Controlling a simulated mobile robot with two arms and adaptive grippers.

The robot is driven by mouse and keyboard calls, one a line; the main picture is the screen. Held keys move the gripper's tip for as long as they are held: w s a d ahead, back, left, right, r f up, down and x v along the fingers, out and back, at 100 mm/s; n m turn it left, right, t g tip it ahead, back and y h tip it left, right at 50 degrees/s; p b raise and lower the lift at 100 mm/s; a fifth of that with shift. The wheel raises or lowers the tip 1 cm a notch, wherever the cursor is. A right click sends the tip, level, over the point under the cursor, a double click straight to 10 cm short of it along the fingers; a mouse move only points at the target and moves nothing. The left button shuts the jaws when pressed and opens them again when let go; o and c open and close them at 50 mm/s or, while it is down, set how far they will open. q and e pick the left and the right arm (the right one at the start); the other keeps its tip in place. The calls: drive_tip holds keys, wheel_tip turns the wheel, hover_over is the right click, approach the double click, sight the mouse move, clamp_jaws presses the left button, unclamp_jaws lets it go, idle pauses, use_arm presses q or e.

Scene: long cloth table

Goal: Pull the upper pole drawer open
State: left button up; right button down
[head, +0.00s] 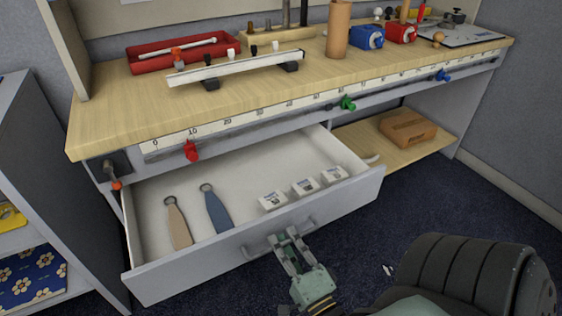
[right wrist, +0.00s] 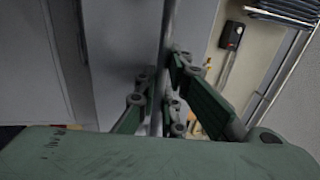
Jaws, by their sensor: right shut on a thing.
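The drawer (head: 185,277) under the wooden bench top is pulled well out, with its inside showing. It holds two flat tags with rings, one tan (head: 178,224) and one blue (head: 216,211), and three small white boxes (head: 305,187). My right gripper (head: 287,243) is at the bar handle (head: 252,254) on the drawer front and is shut on it. In the right wrist view, the handle bar (right wrist: 165,60) runs between the green fingers (right wrist: 165,100). My left gripper is not in view.
The bench top (head: 110,125) carries a red tray (head: 140,64), a white rail (head: 235,66) and other items. Red (head: 191,151), green (head: 347,103) and blue (head: 442,75) knobs line its front edge. A lower shelf at right holds a brown block (head: 407,128). A grey shelf unit (head: 40,115) stands at left.

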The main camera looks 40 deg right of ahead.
idle(0.3)
drive_tip(key=c, duration=1.8)
unclamp_jaws()
drive_tip(key=shift+c, duration=0.2)
drive_tip(key=shift+s, duration=0.15)
drive_tip(key=v, duration=1.1)
drive_tip(key=shift+s+f, duration=0.15)
drive_tip(key=shift+s, duration=0.2)
drive_tip(key=shift+a, duration=0.1)
